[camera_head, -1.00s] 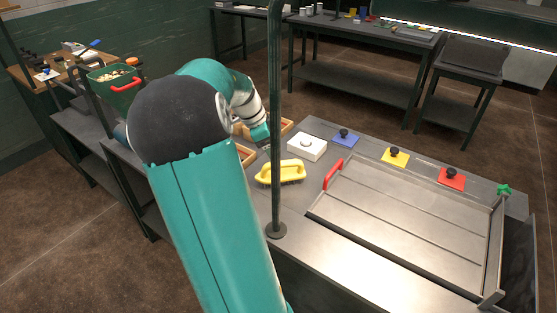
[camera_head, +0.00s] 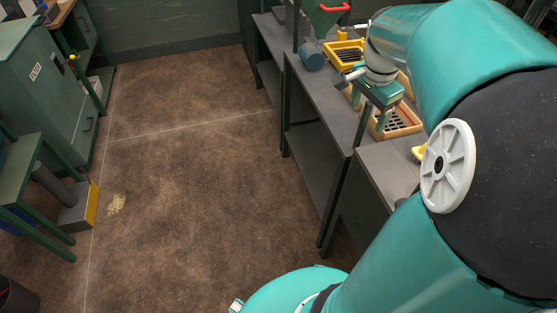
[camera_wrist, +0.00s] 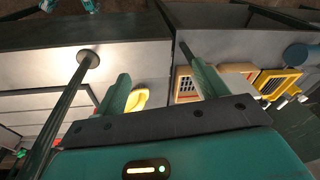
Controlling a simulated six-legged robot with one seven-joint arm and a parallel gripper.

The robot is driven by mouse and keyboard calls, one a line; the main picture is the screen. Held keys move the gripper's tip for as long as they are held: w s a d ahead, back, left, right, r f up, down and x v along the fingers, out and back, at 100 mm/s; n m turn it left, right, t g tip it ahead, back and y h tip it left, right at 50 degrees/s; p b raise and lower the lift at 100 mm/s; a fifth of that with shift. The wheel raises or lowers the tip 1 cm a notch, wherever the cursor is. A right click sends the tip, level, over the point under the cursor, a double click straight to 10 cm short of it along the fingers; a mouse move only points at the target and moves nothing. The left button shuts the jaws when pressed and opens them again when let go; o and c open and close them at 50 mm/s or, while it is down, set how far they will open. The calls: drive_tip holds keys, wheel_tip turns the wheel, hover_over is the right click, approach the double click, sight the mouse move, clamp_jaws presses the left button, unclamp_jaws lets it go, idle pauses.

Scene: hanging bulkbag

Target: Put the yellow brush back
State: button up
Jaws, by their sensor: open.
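The yellow brush (camera_head: 418,152) lies on the grey bench at the right of the head view, mostly hidden behind my arm. In the wrist view the yellow brush (camera_wrist: 140,100) shows partly behind one finger, on the bench beyond my gripper. My gripper (camera_wrist: 160,85) is open, with nothing between its fingers. In the head view my gripper (camera_head: 367,102) is over the bench by a wooden box with a slotted bottom (camera_head: 402,124), apart from the brush. The wooden box also shows in the wrist view (camera_wrist: 184,84).
A yellow slotted tray (camera_head: 345,53), a blue cylinder (camera_head: 312,57) and a green hopper with a red handle (camera_head: 325,18) are farther along the benches. A dark post (camera_wrist: 68,95) stands on the bench in the wrist view. The brown floor (camera_head: 190,200) at left is open.

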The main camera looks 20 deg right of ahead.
drive_tip(key=s+a+r+n+t, duration=0.1)
drive_tip(key=s+a+n+t, duration=0.1)
drive_tip(key=a+n, duration=0.6)
drive_tip(key=s+a+r+n+t+y, duration=0.1)
drive_tip(key=s+a+n, duration=0.4)
drive_tip(key=a, duration=1.3)
drive_tip(key=n+t, duration=0.1)
drive_tip(key=n, duration=0.3)
drive_tip(key=shift+a+y, duration=0.2)
drive_tip(key=shift+y, duration=0.1)
drive_tip(key=c, duration=0.8)
drive_tip(key=shift+d, duration=0.2)
